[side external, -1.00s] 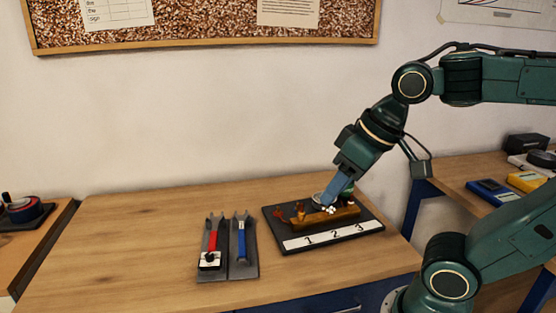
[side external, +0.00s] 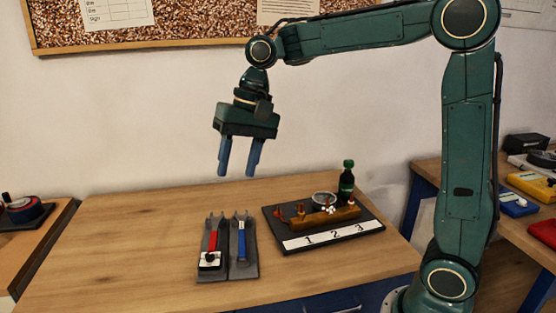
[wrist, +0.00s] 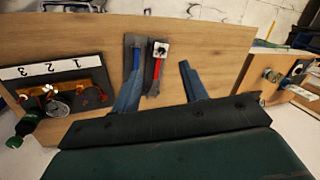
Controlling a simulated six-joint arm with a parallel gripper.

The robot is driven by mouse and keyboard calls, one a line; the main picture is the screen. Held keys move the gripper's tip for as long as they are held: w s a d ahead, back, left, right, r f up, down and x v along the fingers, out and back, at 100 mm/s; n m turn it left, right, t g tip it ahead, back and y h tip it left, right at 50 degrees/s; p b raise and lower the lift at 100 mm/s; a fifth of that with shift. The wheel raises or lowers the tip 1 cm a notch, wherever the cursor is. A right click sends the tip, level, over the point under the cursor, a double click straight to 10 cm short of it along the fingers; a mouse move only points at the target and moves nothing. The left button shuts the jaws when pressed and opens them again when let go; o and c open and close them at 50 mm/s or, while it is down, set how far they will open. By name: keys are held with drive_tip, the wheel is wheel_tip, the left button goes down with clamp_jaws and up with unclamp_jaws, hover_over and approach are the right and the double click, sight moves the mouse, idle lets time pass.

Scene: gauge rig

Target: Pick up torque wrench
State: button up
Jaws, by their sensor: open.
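Two wrench-like tools lie in a dark grey two-slot tray (side external: 243,271) on the wooden table. The left one, the red-handled tool (side external: 212,240), has an open-jaw head at the far end and a black-and-white block at the near end. The right one, the blue-handled tool (side external: 241,240), is slimmer. I cannot tell from labels which is the torque wrench. My gripper (side external: 238,172) is open and empty, pointing down, well above and beyond the tray. In the wrist view, my gripper (wrist: 161,68) frames the red-handled tool (wrist: 157,69), with its left finger overlapping the tray near the blue-handled tool (wrist: 136,60).
A black board (side external: 278,238) with a strip numbered 1, 2, 3 stands right of the tray, holding a wooden block (side external: 335,215) and small fittings. A dark green bottle (side external: 346,185) stands upright behind it. The table left of the tray is clear.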

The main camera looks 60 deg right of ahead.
drive_tip(key=w+d+f+m+g, duration=0.1)
drive_tip(key=w+f+m+g, duration=0.1)
drive_tip(key=w+f, duration=0.55)
drive_tip(key=m+g, duration=0.2)
drive_tip(key=m, duration=0.1)
hover_over(213, 236)
drive_tip(key=shift+y, duration=0.4)
drive_tip(key=f, duration=0.9)
drive_tip(key=shift+d+f, duration=0.1)
drive_tip(key=shift+d, duration=0.1)
drive_tip(key=shift+w+d+f, duration=0.15)
drive_tip(key=shift+w+f, duration=0.05)
drive_tip(key=shift+f, duration=0.35)
drive_tip(key=shift+f, duration=0.15)
drive_tip(key=shift+s+a+f, duration=0.15)
drive_tip(key=shift+a+f, duration=0.15)
drive_tip(key=shift+f, duration=0.4)
drive_tip(key=shift+s+a+f, duration=0.1)
drive_tip(key=shift+s+f, duration=0.05)
drive_tip(key=shift+f, duration=0.1)
